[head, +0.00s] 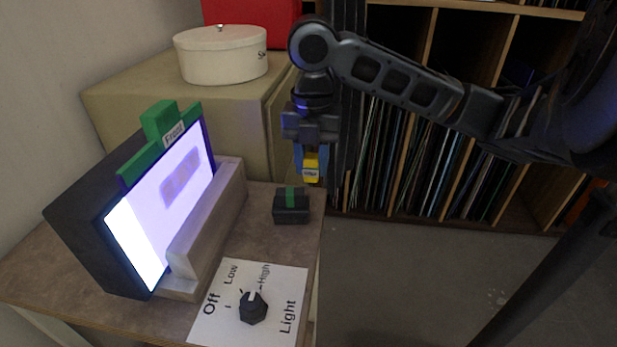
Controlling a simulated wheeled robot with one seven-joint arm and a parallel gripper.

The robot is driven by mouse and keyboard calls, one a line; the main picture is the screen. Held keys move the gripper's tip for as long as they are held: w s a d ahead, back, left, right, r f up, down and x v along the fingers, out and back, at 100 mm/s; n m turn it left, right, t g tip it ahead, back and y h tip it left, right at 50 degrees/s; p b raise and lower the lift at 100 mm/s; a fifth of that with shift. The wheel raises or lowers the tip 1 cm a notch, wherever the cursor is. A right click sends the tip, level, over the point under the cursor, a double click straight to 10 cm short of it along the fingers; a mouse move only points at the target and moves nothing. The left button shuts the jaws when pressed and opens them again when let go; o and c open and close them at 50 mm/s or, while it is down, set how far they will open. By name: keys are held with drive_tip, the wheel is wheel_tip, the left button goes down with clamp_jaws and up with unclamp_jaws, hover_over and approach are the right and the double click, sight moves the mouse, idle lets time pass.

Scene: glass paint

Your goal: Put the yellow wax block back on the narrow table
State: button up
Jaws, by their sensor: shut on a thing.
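The yellow wax block (310,172) is small and held upright between the blue fingers of my gripper (311,165). My gripper points down and is shut on the block. The block is above the tabletop near its far right edge, above and slightly behind a small black box with a green band (291,204); it looks apart from that box. The brown table (265,229) below carries a lit panel and a dial; I cannot tell whether it is the narrow table.
The lit panel (165,205) with a green "Front" clip (160,141) stands at left behind a pale ledge (208,235). A black dial (253,307) sits on a white sheet marked "Light". A round white box (221,55) rests on a beige cabinet (140,84). Shelves of records (400,165) stand behind at right.

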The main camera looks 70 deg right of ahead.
sight(308, 180)
drive_tip(key=shift+w+a+f, duration=0.2)
drive_tip(key=shift+w+f, duration=0.05)
drive_tip(key=shift+f, duration=1.95)
drive_tip(key=o, duration=1)
drive_tip(key=shift+f, duration=0.1)
drive_tip(key=shift+o, duration=0.2)
wheel_tip(308, 180, up, 12)
drive_tip(key=shift+r+p, duration=0.15)
drive_tip(key=shift+p, duration=0.45)
